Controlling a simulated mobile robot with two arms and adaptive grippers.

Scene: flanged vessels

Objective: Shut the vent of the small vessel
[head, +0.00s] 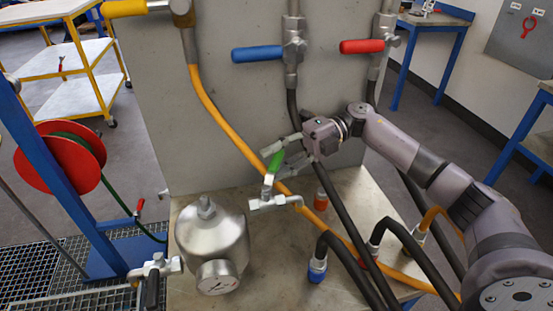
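The small vessel (208,238) is a rounded steel pot with a cap on top and a round gauge (216,277) on its front. It stands on the bench at the lower left. A steel valve (268,203) with a raised green lever (276,160) is to its right. I cannot tell for sure which is the vent. My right gripper (276,164) reaches in from the right, its fingers apart on either side of the green lever; contact is unclear. My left gripper is out of view.
A grey panel (160,110) stands behind the bench (345,190), with yellow, blue (257,54) and red (361,46) levers. An orange hose (217,118) and several black hoses cross the bench beneath my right arm. A red hose reel (60,160) is at left.

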